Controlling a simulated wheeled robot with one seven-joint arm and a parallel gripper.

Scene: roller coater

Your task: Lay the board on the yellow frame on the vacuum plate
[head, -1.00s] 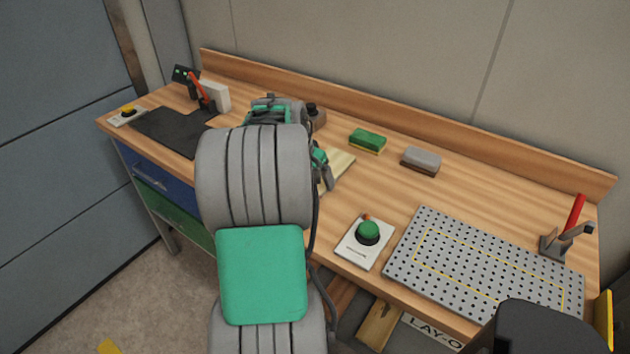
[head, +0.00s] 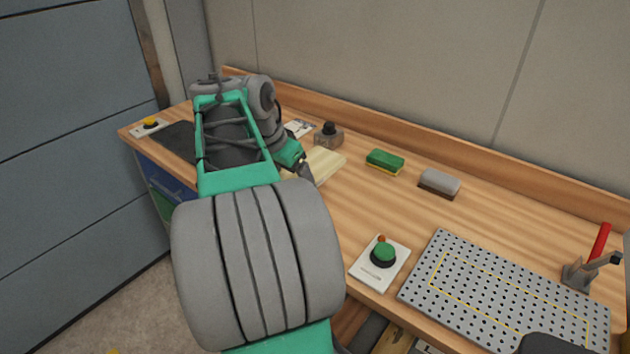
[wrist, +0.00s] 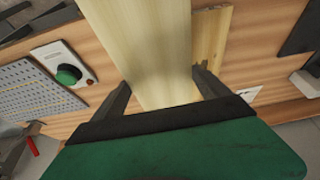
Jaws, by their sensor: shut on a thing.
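The board (wrist: 150,50) is a pale, flat wooden piece. In the wrist view my gripper (wrist: 165,90) is shut on it, with one dark finger at each side edge. Pale wood (head: 322,164) shows beside my gripper (head: 305,172) in the head view, left of the middle of the bench; my arm covers part of it. The vacuum plate (head: 500,290) is a grey perforated slab at the bench's front right, well away from my gripper. The yellow frame (head: 430,281) is a thin rectangular outline on it, with nothing lying inside the visible part.
A green push button box (head: 383,255) stands left of the plate. A green sponge (head: 385,161) and a grey brush block (head: 439,183) lie near the back. A red-handled clamp (head: 598,255) stands at the plate's far right. Another wooden piece (wrist: 210,50) lies below the board.

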